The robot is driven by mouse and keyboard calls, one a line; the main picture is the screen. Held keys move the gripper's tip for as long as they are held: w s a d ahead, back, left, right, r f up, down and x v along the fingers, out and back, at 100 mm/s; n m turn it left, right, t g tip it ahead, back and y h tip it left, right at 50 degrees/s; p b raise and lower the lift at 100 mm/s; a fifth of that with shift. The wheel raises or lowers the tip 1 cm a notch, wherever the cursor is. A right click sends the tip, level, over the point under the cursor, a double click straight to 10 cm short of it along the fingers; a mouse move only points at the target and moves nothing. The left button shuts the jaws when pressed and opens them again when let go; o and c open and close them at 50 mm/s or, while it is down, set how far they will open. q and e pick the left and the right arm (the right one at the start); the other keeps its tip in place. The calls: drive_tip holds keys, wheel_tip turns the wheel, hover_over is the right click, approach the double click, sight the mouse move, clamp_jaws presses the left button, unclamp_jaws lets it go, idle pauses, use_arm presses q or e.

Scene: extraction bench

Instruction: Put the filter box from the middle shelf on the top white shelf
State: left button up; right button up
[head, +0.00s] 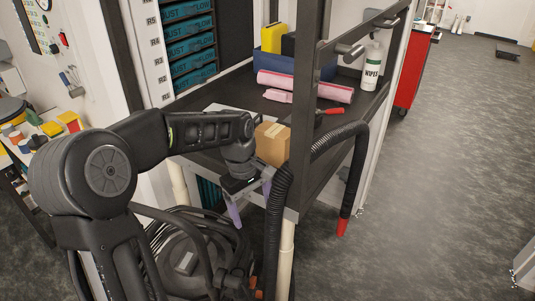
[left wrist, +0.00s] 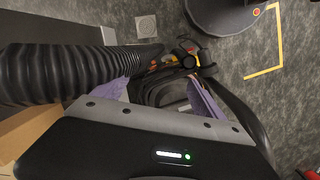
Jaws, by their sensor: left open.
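A small brown cardboard box (head: 273,144), which fits the filter box, stands on the dark shelf (head: 237,92) of the bench, just behind a dark upright post. My left gripper (head: 250,207) is open and empty, with purple fingers pointing down in front of the shelf edge, below and left of the box. A brown surface, apparently the box (left wrist: 25,130), shows at the left edge there. I cannot pick out the top white shelf. My right gripper is out of view.
A ribbed black hose (head: 352,165) loops beside the post and hangs close to my gripper. Pink rolls (head: 305,86), a white spray bottle (head: 371,67), a red-handled tool (head: 329,111) and a blue bin (head: 277,66) are on the dark shelf. Open floor lies at right.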

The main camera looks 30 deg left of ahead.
use_arm(q)
drive_tip(key=s+d+f+m+h+b, duration=0.1)
drive_tip(key=s+d+f+m, duration=0.15)
drive_tip(key=d+f, duration=0.6)
drive_tip(key=s+d+f+m+h, duration=0.1)
drive_tip(key=d+f+m, duration=0.35)
drive_tip(key=f, duration=0.75)
drive_tip(key=s+d+f+m+b, duration=0.1)
drive_tip(key=s+d+f+m, duration=0.1)
drive_tip(key=s+d+f, duration=0.3)
drive_tip(key=s+d+f+m+b, duration=0.1)
drive_tip(key=s+d+f+m, duration=0.1)
drive_tip(key=s+d+f, duration=0.3)
drive_tip(key=s+f, duration=0.4)
drive_tip(key=s, duration=0.3)
drive_tip(key=shift+d, duration=0.4)
drive_tip(key=shift+c, duration=0.5)
